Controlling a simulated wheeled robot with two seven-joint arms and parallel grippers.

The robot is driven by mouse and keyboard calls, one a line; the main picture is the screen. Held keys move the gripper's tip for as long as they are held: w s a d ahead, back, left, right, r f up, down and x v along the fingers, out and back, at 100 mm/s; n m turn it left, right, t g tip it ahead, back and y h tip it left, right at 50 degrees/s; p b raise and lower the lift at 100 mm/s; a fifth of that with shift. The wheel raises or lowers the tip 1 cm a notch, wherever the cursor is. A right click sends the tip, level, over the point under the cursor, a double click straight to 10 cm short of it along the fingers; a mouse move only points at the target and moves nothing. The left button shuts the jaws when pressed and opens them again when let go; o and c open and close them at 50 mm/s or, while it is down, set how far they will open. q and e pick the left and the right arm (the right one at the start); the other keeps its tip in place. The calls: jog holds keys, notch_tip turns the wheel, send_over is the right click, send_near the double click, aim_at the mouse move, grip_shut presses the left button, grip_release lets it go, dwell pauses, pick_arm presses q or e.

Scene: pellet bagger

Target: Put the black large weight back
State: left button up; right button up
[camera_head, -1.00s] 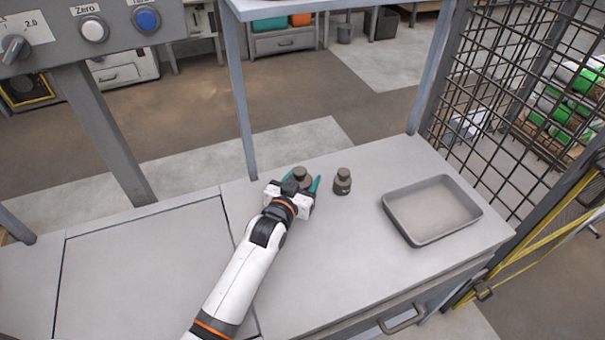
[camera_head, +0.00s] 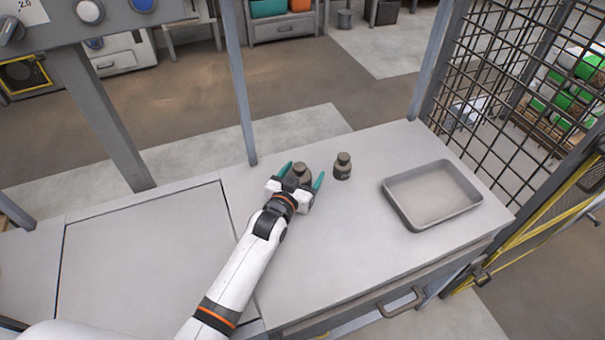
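Two dark grey-brown knobbed weights are on the grey worktop (camera_head: 335,235). One weight (camera_head: 302,172) is between the teal fingers of my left gripper (camera_head: 302,174). The fingers are spread, with a gap visible on each side of it. Its lower part is hidden by the gripper, so I cannot see how it meets the worktop. The other weight (camera_head: 343,167) stands upright just to the right, apart from the gripper. Both look alike in colour, and I cannot tell for sure which is the large black one. My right gripper is not in view.
A shallow grey tray (camera_head: 433,224) lies empty at the right of the worktop. A grey post (camera_head: 238,85) rises behind the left gripper. A black wire mesh (camera_head: 500,90) stands beyond the right edge. The worktop's front middle is clear.

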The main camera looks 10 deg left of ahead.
pick_arm(q)
jog(key=p+v, duration=0.1)
jog(key=v, duration=1.1)
jog(key=shift+r, duration=0.1)
